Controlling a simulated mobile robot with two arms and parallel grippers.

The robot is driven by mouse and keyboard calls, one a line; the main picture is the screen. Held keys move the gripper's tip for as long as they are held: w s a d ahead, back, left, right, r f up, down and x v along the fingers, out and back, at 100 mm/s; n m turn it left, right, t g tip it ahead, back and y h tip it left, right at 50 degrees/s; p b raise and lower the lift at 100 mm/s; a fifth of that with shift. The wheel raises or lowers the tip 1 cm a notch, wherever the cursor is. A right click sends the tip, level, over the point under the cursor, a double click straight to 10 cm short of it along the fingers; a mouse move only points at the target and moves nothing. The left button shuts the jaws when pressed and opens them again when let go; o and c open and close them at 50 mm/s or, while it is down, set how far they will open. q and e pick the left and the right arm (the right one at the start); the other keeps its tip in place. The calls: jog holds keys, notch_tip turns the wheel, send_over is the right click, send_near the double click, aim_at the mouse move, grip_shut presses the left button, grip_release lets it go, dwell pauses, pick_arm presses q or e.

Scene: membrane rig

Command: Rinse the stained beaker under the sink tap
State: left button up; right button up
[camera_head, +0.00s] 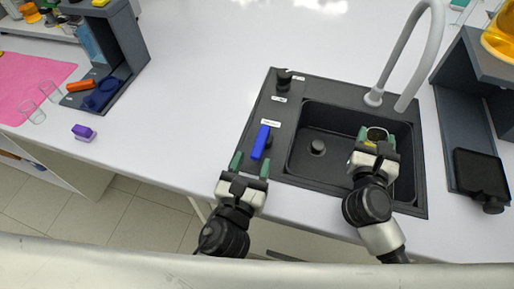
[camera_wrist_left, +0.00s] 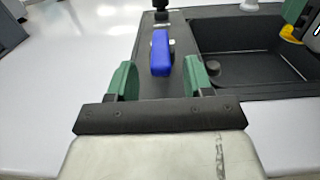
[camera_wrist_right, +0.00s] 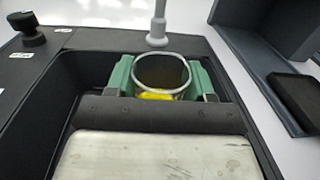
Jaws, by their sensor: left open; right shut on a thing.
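The stained beaker (camera_wrist_right: 162,72) is a clear cup with a yellowish, dark inside and a bright yellow patch. My right gripper (camera_head: 376,146) is shut on it and holds it over the right part of the sink basin (camera_head: 312,167). The beaker also shows in the head view (camera_head: 377,134). The grey tap (camera_head: 428,45) arches over the back right of the sink; no water shows. My left gripper (camera_head: 250,165) is open and empty at the sink's front left edge. The blue lever (camera_head: 260,142) lies just ahead of its fingers, also seen in the left wrist view (camera_wrist_left: 161,54).
A black knob (camera_head: 284,77) stands at the sink's back left corner. A dark shelf (camera_head: 470,125) with a black device (camera_head: 482,176) is on the right. Glasses (camera_head: 33,111) and a purple block (camera_head: 83,132) are far left. The counter left of the sink is clear.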

aim_at(255, 158)
pick_arm(q)
jog(key=shift+x, duration=1.95)
grip_shut()
